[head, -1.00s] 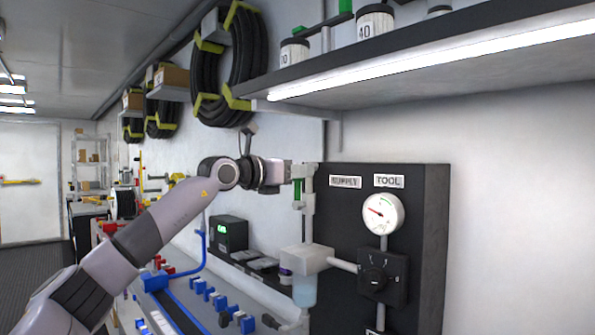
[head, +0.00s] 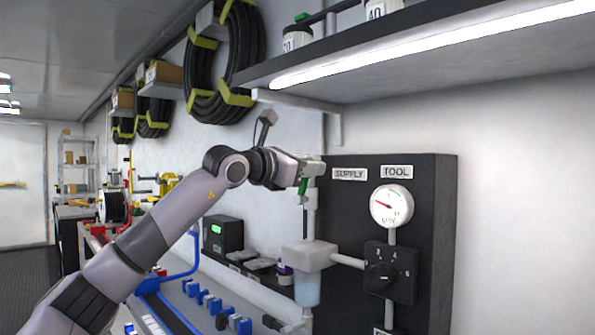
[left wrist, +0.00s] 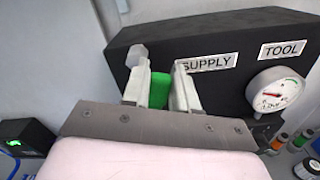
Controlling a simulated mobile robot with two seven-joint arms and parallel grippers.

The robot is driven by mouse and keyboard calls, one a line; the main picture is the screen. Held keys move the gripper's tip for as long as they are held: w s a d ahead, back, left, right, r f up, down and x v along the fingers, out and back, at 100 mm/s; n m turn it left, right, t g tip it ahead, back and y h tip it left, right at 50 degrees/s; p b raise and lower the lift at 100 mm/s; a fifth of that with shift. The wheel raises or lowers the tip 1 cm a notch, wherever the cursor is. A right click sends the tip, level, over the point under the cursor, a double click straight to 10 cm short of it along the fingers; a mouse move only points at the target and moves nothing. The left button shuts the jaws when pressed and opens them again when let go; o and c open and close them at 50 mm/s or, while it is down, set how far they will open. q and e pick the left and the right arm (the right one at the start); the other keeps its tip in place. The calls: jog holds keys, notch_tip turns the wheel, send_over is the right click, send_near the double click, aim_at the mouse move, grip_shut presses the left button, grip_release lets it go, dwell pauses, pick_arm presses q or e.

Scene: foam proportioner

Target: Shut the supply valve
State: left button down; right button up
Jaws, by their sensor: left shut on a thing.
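The supply valve's green handle (head: 303,189) is on the grey vertical pipe (head: 311,222) at the left edge of the dark panel, beside the SUPPLY label (head: 349,174). My left gripper (head: 310,171) is at the valve, at the top of this pipe. In the left wrist view, the green handle (left wrist: 159,90) sits between the two fingers of the left gripper (left wrist: 160,88), which is shut on it. The fingers hide part of the valve, so its exact angle is hard to read. My right gripper is in neither view.
The dark panel (head: 435,230) carries a gauge (head: 391,206) and a black selector knob (head: 381,276) right of the valve. A lit shelf (head: 420,60) overhangs it. A bench with blue clamps (head: 212,303) lies below; hose coils (head: 207,105) hang behind.

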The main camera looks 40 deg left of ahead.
pick_arm(q)
jog(key=d+m, duration=0.1)
jog(key=m, duration=0.1)
jog(key=d+f+m+b, duration=0.1)
jog(key=shift+d+f+m, duration=0.1)
jog(key=shift+f+m, duration=0.2)
jog(key=shift+m, duration=0.1)
jog(key=d+f+m+b, duration=0.1)
jog(key=m, duration=0.1)
jog(key=shift+s+d+f+m, duration=0.1)
jog(key=shift+d+f+m, duration=0.05)
jog(key=shift+m, duration=0.25)
jog(key=f+m, duration=0.1)
jog(key=d+f+m, duration=0.1)
jog(key=m, duration=0.1)
jog(key=shift+d+m+b, duration=0.1)
jog(key=shift+m+b, duration=0.2)
jog(key=shift+b, duration=0.1)
jog(key=shift+s+d+f+m+b, duration=0.1)
jog(key=shift+f+m+b, duration=0.15)
jog(key=shift+f+m, duration=0.6)
jog(key=shift+d+f+m+b, duration=0.15)
jog(key=shift+f+m, duration=0.3)
jog(key=shift+m, duration=0.7)
jog(key=c, duration=1)
grip_release()
jog(key=shift+o, duration=0.2)
jog(key=shift+s, duration=0.15)
